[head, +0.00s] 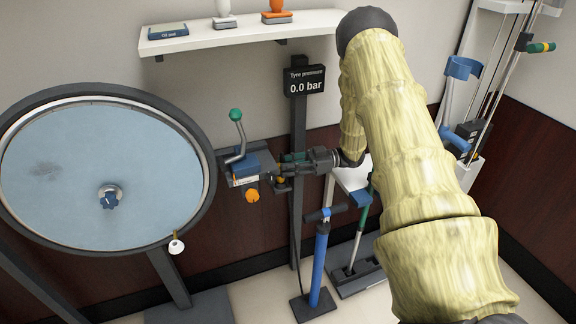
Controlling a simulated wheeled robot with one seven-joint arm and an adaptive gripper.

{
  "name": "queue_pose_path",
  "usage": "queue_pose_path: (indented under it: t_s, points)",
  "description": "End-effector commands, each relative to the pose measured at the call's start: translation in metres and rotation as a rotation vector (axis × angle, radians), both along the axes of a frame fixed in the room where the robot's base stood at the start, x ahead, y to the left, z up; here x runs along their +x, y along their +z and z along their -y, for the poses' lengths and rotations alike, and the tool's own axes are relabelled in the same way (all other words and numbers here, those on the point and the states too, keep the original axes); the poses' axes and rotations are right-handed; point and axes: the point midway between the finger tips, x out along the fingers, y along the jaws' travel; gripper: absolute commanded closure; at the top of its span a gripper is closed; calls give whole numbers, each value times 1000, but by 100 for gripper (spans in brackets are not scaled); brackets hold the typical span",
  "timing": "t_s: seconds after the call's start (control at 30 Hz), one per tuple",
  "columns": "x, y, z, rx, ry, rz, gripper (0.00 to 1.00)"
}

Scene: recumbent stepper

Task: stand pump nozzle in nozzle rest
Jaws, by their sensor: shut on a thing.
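My gripper (287,166) reaches in from the right, in front of the dark post, with its fingers pointing left. It is shut on a small part that I take to be the pump nozzle; the fingers mostly hide it. A small dark fitting with a yellow part (281,181) sits just below the fingertips. It may be the nozzle rest, but it is too small to tell, and I cannot tell whether the nozzle touches it.
A pressure sign reading 0.0 bar (305,81) tops the post. A panel with a green-knobbed lever (237,130) and an orange knob (252,195) is close left of my gripper. A large round disc (70,180) fills the left. A shelf (230,36) is above.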

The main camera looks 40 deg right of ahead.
Motion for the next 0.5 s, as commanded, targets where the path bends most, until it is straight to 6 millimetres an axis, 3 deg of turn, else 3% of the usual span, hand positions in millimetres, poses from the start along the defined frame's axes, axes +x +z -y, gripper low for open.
queue_pose_path:
  t_s: [0.5]
  points:
    - [0,-10,0,0,0,0,100]
